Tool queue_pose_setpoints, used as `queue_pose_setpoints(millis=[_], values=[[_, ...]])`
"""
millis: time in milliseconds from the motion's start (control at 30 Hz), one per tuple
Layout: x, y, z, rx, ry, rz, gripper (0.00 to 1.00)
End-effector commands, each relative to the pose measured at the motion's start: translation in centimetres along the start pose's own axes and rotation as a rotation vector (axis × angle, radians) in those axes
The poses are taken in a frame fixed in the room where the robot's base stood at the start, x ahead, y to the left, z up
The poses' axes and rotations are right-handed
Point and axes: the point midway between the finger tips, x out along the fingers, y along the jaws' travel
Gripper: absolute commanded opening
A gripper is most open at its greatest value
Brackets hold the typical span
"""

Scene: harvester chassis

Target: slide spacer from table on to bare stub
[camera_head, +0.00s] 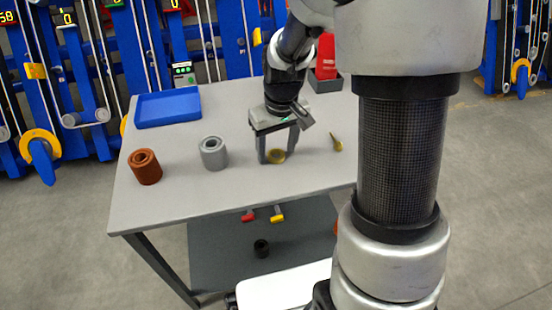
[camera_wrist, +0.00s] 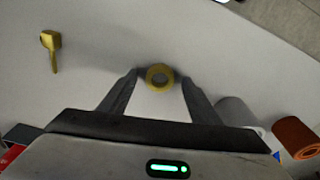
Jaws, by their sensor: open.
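A short yellow ring (camera_head: 275,157), which looks like the spacer, lies on the grey table (camera_head: 230,187) with its hole facing up. My gripper (camera_head: 277,160) points down over it, with its fingers either side of the ring. In the wrist view the ring (camera_wrist: 160,77) sits between the open fingertips (camera_wrist: 160,80). A narrow gap shows at each side, and I cannot tell whether a finger touches it. A grey hollow cylinder (camera_head: 214,153) and a copper-brown one (camera_head: 145,167) stand on the table to the left. I cannot make out a bare stub for certain.
A blue tray (camera_head: 168,107) lies at the table's back left. A yellow key-like piece (camera_head: 336,143) lies right of my gripper. A red object (camera_head: 326,57) stands behind in a dark bin. Blue frames (camera_head: 85,60) with wheels and cords line the back. The table's front is clear.

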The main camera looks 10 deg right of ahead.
Motion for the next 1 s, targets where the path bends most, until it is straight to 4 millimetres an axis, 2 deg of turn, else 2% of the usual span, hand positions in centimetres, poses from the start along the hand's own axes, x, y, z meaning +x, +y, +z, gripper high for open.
queue_pose_setpoints(millis=[200,400,500,767,867,1000], values=[[0.1,0.0,0.0,0.000,0.001,0.000,0.57],[0.1,0.0,0.0,-0.001,0.000,0.000,0.23],[0.0,0.0,0.0,-0.001,0.001,0.000,0.10],[-0.5,0.0,-0.1,-0.001,0.002,0.001,0.10],[-2.0,0.0,-0.3,-0.001,0.003,0.001,0.10],[-4.9,0.0,-0.7,-0.001,0.005,0.002,0.10]])
